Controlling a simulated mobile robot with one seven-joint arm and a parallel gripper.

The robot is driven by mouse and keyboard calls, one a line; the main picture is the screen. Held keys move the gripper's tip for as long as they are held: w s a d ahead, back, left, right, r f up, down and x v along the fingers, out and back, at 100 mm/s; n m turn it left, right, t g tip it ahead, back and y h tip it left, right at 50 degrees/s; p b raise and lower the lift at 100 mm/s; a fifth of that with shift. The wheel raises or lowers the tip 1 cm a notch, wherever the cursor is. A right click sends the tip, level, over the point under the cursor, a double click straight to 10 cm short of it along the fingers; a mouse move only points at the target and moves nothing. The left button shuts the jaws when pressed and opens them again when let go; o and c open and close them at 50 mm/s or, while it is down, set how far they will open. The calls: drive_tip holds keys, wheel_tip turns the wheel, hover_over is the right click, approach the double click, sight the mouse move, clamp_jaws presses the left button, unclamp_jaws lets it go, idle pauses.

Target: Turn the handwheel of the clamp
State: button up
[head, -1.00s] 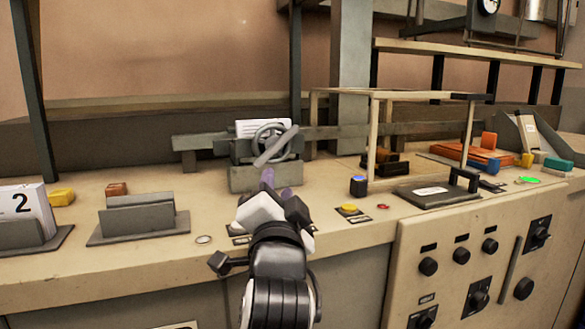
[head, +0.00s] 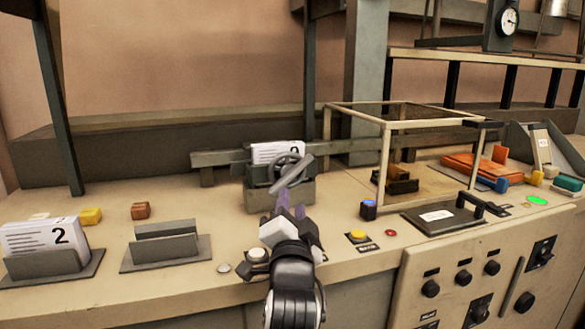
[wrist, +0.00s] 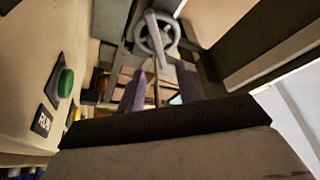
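The clamp (head: 262,193) is a grey block on the desk, with a white card (head: 272,152) standing in it. Its grey spoked handwheel (head: 291,166) faces me, with a bar slanting across its front. The handwheel also shows at the top of the wrist view (wrist: 156,36). My gripper (head: 289,206) is just in front of and below the handwheel in the head view. Its two purple fingers stand apart in the wrist view (wrist: 159,88), with nothing seen held between them. The wheel appears beyond the fingertips; I cannot tell whether they touch it.
A card holder with "2" cards (head: 45,240) and an empty grey holder (head: 166,245) stand left. A yellow button (head: 357,236) and a framed box (head: 383,165) are to the right. A black-handled plate (head: 440,216) lies near the box. A green button (wrist: 66,82) shows in the wrist view.

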sight(292, 176)
drive_tip(key=p+x, duration=0.1)
drive_tip(key=x, duration=0.7)
drive_tip(key=shift+w+p, duration=0.35)
clamp_jaws()
